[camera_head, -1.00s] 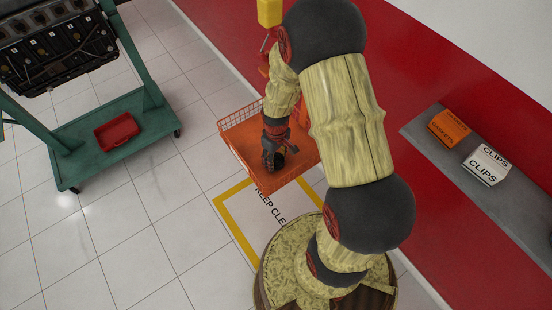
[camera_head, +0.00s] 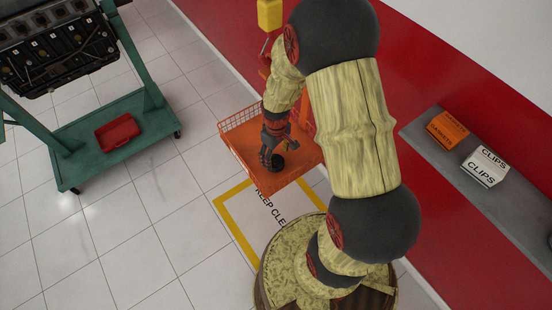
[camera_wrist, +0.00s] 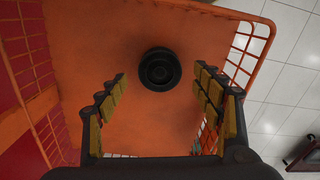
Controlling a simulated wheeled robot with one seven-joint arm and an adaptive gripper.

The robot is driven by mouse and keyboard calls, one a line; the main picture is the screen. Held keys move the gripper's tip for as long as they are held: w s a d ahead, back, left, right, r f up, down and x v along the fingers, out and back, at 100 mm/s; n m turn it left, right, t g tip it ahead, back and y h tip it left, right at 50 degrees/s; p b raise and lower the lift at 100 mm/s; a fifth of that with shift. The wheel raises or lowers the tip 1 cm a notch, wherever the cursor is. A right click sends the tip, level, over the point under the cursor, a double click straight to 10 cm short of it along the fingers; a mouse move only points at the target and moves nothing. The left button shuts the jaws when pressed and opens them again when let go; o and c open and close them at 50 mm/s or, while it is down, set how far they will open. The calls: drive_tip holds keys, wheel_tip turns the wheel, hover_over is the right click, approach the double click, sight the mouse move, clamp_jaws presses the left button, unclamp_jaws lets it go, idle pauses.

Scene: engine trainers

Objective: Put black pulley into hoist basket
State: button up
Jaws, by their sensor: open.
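The black pulley (camera_wrist: 159,69) lies on the floor of the orange hoist basket, seen from above in the wrist view. It also shows in the head view (camera_head: 277,162) as a dark round thing beside my gripper's fingers. The hoist basket (camera_head: 242,153) has mesh sides and an orange floor (camera_wrist: 150,125). My gripper (camera_wrist: 162,90) is open, its two fingers well apart, with the pulley beyond the fingertips and not touched by them. In the head view my gripper (camera_head: 272,158) is over the basket.
A yellow hoist block (camera_head: 270,14) hangs above the basket. A green engine stand with a red tray (camera_head: 117,131) is at left. A grey shelf at right holds an orange box (camera_head: 447,130) and a white CLIPS box (camera_head: 484,167). Tiled floor between stand and basket is clear.

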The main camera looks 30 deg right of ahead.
wheel_tip(320, 180, up, 8)
drive_tip(key=p, duration=0.1)
wheel_tip(320, 180, up, 16)
drive_tip(key=m+t, duration=0.1)
drive_tip(key=t, duration=0.2)
hover_over(276, 162)
drive_tip(key=s+a, duration=0.2)
drive_tip(key=a, duration=0.3)
drive_tip(key=s+a+r+t, duration=0.1)
drive_tip(key=s+a+r, duration=0.2)
drive_tip(key=s+r, duration=0.2)
drive_tip(key=s+a+r+m+t, duration=0.1)
drive_tip(key=s+a+r, duration=0.1)
drive_tip(key=s+r, duration=0.3)
wheel_tip(276, 162, up, 3)
drive_tip(key=shift+s+a+f+m+t, duration=0.1)
drive_tip(key=shift+s+a+m+t, duration=0.2)
drive_tip(key=shift+s+a, duration=0.1)
